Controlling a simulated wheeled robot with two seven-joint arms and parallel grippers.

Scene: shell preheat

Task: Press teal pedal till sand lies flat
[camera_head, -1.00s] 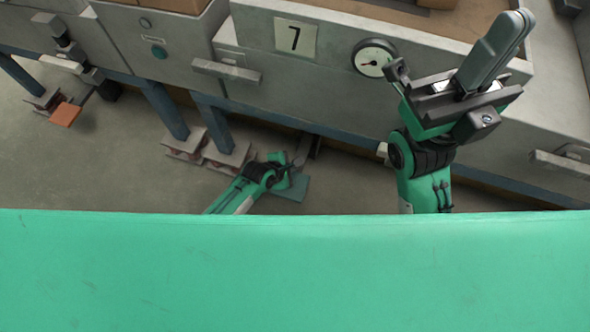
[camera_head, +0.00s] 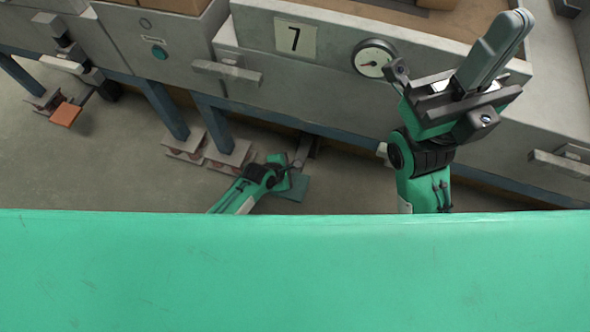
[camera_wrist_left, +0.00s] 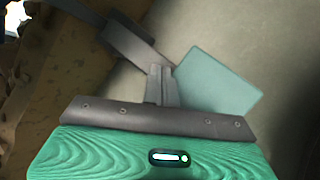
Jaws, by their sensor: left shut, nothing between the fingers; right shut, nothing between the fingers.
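The teal pedal (camera_head: 294,188) is a flat plate low by the floor under the unit marked 7. It also shows in the left wrist view (camera_wrist_left: 217,80), joined to a dark metal bar. My left gripper (camera_wrist_left: 160,72) is shut and empty, its fingertips over the pedal's near left edge; I cannot tell whether they touch it. In the head view my left wrist partly covers the pedal. My right gripper (camera_head: 520,24) is shut and empty, raised before the grey unit. Brown sand (camera_head: 450,18) shows in the open top of that unit; its surface is only partly in view.
A round gauge (camera_head: 374,58) and a number 7 plate (camera_head: 295,38) are on the grey unit's front. An orange pedal (camera_head: 65,114) is at the far left. Blue legs stand on block feet (camera_head: 229,157) left of my left arm. Bar handles (camera_head: 227,71) stick out.

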